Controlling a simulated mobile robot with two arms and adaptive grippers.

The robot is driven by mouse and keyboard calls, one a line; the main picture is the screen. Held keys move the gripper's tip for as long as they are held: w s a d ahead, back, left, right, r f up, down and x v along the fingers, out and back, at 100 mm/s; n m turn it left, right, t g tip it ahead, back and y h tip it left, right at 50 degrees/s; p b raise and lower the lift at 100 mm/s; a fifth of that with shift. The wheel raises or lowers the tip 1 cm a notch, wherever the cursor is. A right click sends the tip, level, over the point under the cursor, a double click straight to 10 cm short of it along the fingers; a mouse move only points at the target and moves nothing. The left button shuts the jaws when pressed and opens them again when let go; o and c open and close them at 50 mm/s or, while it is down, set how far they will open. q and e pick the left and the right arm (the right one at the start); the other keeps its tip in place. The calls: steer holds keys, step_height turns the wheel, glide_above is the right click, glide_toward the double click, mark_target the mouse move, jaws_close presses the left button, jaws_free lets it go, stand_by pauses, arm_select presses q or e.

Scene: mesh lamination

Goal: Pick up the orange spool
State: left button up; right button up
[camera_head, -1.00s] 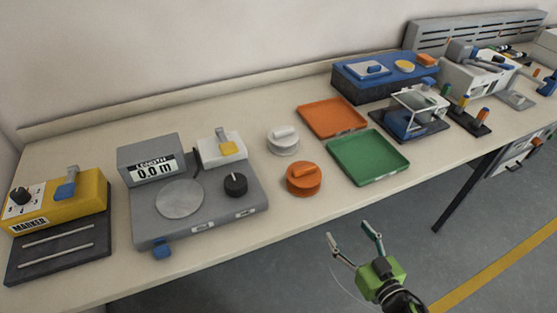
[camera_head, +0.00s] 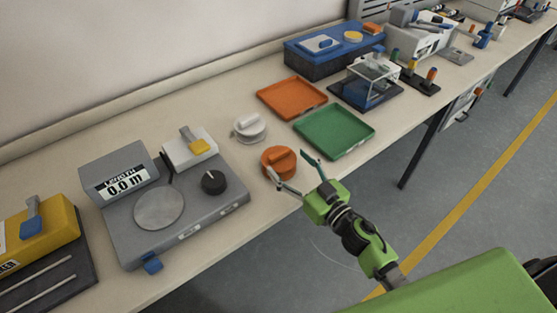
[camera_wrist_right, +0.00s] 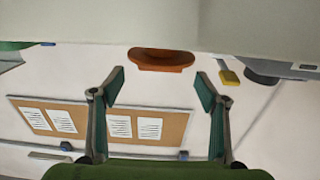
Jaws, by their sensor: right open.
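The orange spool (camera_head: 279,160) sits on the bench near its front edge, between the grey length device and the green tray. It also shows in the right wrist view (camera_wrist_right: 161,60), at the top, centred ahead of the fingers. My right gripper (camera_head: 289,172) is open, its fingers close to the spool in the head view, one at its front left and one at its right. In the right wrist view the right gripper's two fingers (camera_wrist_right: 160,82) are spread wide with nothing between them. I cannot tell whether they touch the spool. My left gripper is not in view.
A white spool (camera_head: 249,127) stands behind the orange one. The green tray (camera_head: 356,148) and an orange tray (camera_head: 268,103) lie to the right and behind. The grey length device (camera_head: 225,205) is at left. Open floor lies in front of the bench.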

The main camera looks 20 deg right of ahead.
mark_target(281, 155)
steer(key=x, duration=0.5)
steer(key=shift+w+a+r+p, duration=0.15)
steer(key=shift+w+p, duration=0.05)
steer(key=shift+p, duration=0.2)
steer(key=c, duration=1.3)
